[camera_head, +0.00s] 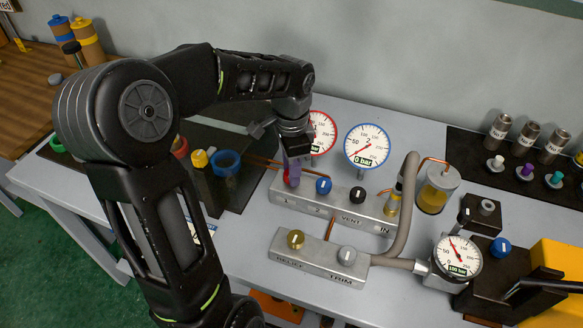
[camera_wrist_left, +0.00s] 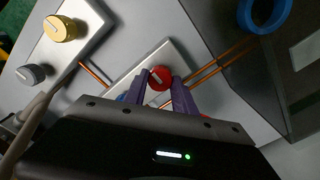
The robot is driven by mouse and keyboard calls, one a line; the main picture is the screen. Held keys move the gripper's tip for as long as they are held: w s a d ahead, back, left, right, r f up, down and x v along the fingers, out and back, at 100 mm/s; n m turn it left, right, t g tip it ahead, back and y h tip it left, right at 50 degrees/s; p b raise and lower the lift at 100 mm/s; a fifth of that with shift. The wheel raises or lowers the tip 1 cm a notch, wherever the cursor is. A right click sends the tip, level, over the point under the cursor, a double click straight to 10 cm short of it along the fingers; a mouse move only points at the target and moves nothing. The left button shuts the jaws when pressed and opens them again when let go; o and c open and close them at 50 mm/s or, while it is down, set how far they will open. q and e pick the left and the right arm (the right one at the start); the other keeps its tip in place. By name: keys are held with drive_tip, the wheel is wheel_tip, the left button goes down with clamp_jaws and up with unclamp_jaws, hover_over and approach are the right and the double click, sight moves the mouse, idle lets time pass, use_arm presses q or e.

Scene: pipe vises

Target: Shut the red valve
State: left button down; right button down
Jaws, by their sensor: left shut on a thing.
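The red valve (camera_wrist_left: 159,77) is a round red knob with a pale mark on the light manifold block (camera_wrist_left: 184,54). In the wrist view its mark runs diagonally. My left gripper (camera_wrist_left: 160,84) has its two purple fingers on either side of the knob, shut on it. In the head view the left gripper (camera_head: 292,172) points down at the left end of the manifold block (camera_head: 335,206). There the fingers hide most of the red knob, and its mark cannot be read. The red-rimmed gauge (camera_head: 321,133) behind is partly covered by my wrist. My right gripper is not in view.
A blue knob (camera_head: 323,186) sits close to the right of my fingers. The blue-rimmed gauge (camera_head: 366,147) reads 0 bar. A front block carries a yellow knob (camera_head: 296,239) and a grey knob (camera_head: 347,255). A hose (camera_head: 407,205) and another gauge (camera_head: 457,257) stand to the right.

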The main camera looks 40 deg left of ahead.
use_arm(q)
drive_tip(key=c, duration=1)
unclamp_jaws()
drive_tip(key=shift+r, duration=0.1)
wheel_tip(320, 180, up, 8)
drive_tip(key=shift+f, duration=0.2)
